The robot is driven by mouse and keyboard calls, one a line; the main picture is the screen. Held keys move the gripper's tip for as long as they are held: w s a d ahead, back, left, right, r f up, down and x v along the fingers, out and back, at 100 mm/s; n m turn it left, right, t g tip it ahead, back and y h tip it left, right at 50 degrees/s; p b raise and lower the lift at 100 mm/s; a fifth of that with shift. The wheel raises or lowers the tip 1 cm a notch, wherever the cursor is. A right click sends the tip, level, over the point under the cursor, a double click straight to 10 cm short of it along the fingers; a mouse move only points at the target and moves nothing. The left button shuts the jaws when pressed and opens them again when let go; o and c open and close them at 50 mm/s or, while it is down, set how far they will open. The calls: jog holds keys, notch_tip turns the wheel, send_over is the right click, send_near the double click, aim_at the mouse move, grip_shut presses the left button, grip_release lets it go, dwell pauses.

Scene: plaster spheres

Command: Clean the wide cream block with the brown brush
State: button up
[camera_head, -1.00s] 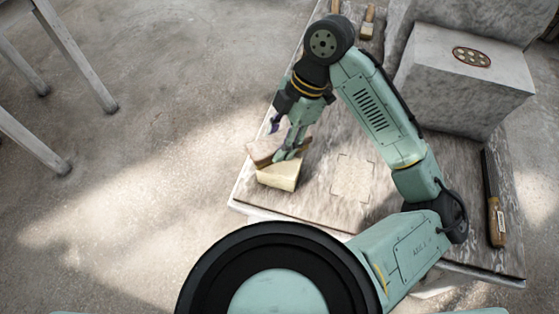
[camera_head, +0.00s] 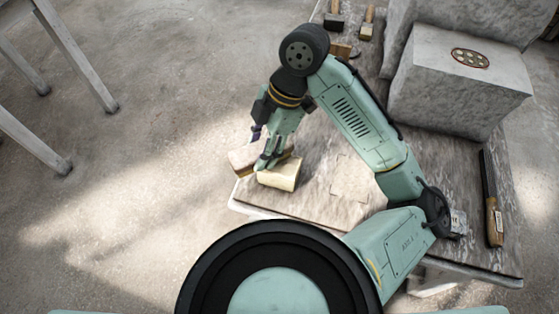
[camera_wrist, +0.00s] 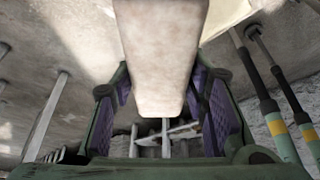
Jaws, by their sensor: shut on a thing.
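The wide cream block (camera_head: 280,177) lies near the left front edge of the table, with its pale side facing me. My gripper (camera_head: 268,160) is just behind and above it. The gripper is shut on the brown brush (camera_head: 243,159), a pinkish-brown block shape whose end sticks out to the left, past the table edge. In the wrist view the brush (camera_wrist: 162,50) runs between the purple finger pads, and part of the cream block (camera_wrist: 226,14) shows at the upper right. The fingers hide part of both. I cannot tell whether the brush touches the block.
A large grey stone block (camera_head: 455,90) stands at the back right. A long dark tool with a wooden handle (camera_head: 494,220) lies at the right edge. Small wooden-handled tools (camera_head: 366,22) lie at the back. The table (camera_head: 320,195) right of the cream block is clear.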

jog(key=shift+d, duration=0.1)
jog(key=shift+w+d, duration=0.35)
jog(key=shift+d, duration=0.3)
jog(key=shift+w+d, duration=0.3)
jog(key=shift+d, duration=0.3)
jog(key=shift+w+d, duration=0.35)
jog(key=shift+d, duration=0.3)
jog(key=shift+b, duration=0.3)
jog(key=shift+s+a+p, duration=0.15)
jog(key=shift+s+a, duration=0.2)
jog(key=shift+a, duration=0.3)
jog(key=shift+s+a+p, duration=0.1)
jog(key=shift+s+a, duration=0.2)
jog(key=shift+a, duration=0.4)
jog(key=shift+s+a+p, duration=0.15)
jog(key=shift+s+a, duration=0.2)
jog(key=shift+a, duration=0.3)
jog(key=shift+w+d+r+p, duration=0.25)
jog(key=shift+d+r, duration=0.15)
jog(key=shift+d, duration=0.15)
jog(key=shift+w+d+r+p, duration=0.25)
jog(key=shift+d+r, duration=0.1)
jog(key=shift+d, duration=0.15)
